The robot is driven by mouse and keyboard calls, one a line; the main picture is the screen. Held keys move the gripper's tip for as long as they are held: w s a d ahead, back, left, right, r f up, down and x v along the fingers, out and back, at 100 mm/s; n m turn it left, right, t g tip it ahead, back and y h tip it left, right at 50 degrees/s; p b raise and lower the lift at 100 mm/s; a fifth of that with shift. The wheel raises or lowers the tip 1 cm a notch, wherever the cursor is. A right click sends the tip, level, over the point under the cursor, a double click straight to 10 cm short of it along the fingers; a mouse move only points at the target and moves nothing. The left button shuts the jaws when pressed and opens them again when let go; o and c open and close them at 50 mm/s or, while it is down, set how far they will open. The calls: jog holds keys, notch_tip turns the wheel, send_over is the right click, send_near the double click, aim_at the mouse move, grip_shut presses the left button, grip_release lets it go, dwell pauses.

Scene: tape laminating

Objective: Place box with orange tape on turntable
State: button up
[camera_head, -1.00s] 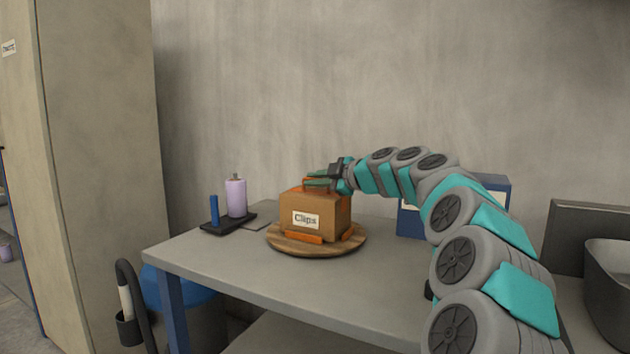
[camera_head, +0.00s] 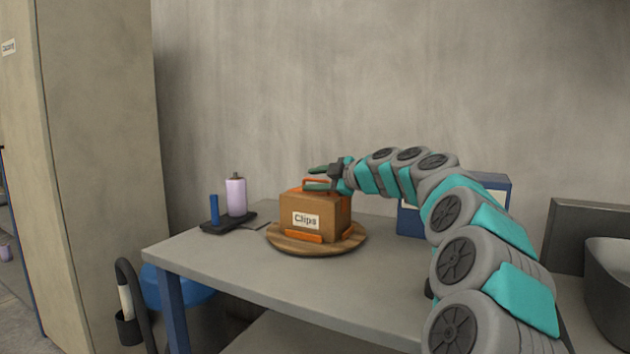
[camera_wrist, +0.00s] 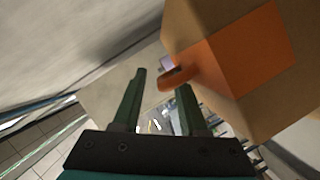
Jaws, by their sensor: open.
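The brown cardboard box (camera_head: 322,228) with orange tape and a "Clips" label sits upright on the round wooden turntable (camera_head: 290,246). An orange handle stands on top of the box. My gripper (camera_head: 316,178) is at the top of the box, beside the handle, with its jaws open. In the wrist view the two green fingers (camera_wrist: 158,100) are spread apart. The end of the orange handle (camera_wrist: 176,77) shows near the right finger, and the box (camera_wrist: 240,65) with its orange patch fills the upper right. Part of the box's far side is hidden in the head view.
The turntable stands on a grey table (camera_head: 230,262). A purple bottle (camera_head: 236,197) and a blue cylinder (camera_head: 214,210) stand on a black tray at the left. A blue box (camera_head: 410,220) is partly behind my arm. A dark bin (camera_head: 608,275) is at the far right.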

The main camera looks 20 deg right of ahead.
jog(key=shift+r, duration=0.15)
jog(key=b+v, duration=0.1)
jog(key=v, duration=1.1)
jog(key=s+a+f+m+g+y, duration=0.15)
jog(key=a+f, duration=0.25)
jog(key=a, duration=0.4)
jog(key=s+a+f+g, duration=0.2)
jog(key=a+f+g, duration=0.1)
jog(key=a, duration=0.6)
jog(key=s+a+f+m+g+h, duration=0.1)
jog(key=s+a+f+m+g, duration=0.35)
jog(key=s+a+f, duration=0.8)
jog(key=s+d+f+m+g+h, duration=0.2)
jog(key=s+f+m+g, duration=0.1)
jog(key=s+f, duration=0.6)
jog(key=s+d+f+m+g+h, duration=0.3)
jog(key=s+f+m, duration=0.3)
jog(key=s+f, duration=0.4)
jog(key=s+g, duration=0.1)
jog(key=s, duration=0.5)
jog(key=shift+h, duration=0.35)
